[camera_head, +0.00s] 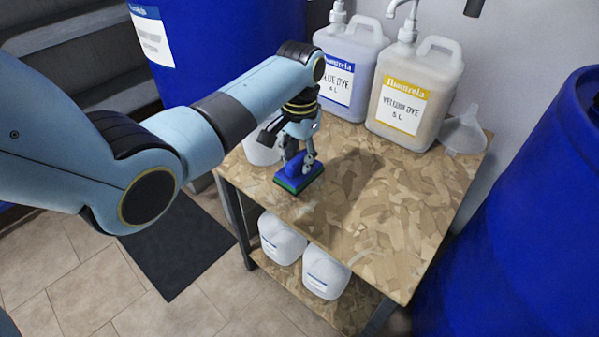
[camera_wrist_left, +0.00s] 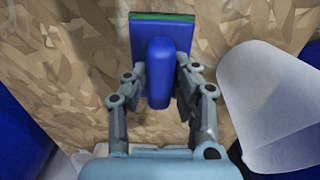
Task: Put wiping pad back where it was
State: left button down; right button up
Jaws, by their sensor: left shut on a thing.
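The wiping pad (camera_head: 297,178) is blue with a green layer underneath. It is at the left part of the wooden table top (camera_head: 400,215), near the front left edge. My left gripper (camera_head: 302,163) points down at it and is shut on its raised blue grip. In the left wrist view the pad (camera_wrist_left: 181,32) shows with its grip between the two fingers of the gripper (camera_wrist_left: 163,75). I cannot tell whether the pad's underside touches the table. My right gripper is not in view.
A white container (camera_head: 262,150) stands just behind the gripper; it is close on the right in the wrist view (camera_wrist_left: 265,100). Two dye jugs (camera_head: 350,65) (camera_head: 412,95) and a funnel (camera_head: 463,132) stand at the back. Blue drums (camera_head: 525,220) flank the table. The table's right part is clear.

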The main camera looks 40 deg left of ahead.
aim_at(299, 173)
pick_arm(q)
jog(key=shift+f, duration=0.4)
notch_tip(299, 173, down, 3)
jog(key=shift+f+b, duration=0.2)
jog(key=shift+b, duration=0.55)
jog(key=shift+f, duration=0.1)
jog(key=c, duration=1.1)
grip_release()
notch_tip(299, 173, up, 12)
jog(key=p, duration=0.3)
jog(key=shift+r+p, duration=0.2)
jog(key=shift+p, duration=0.1)
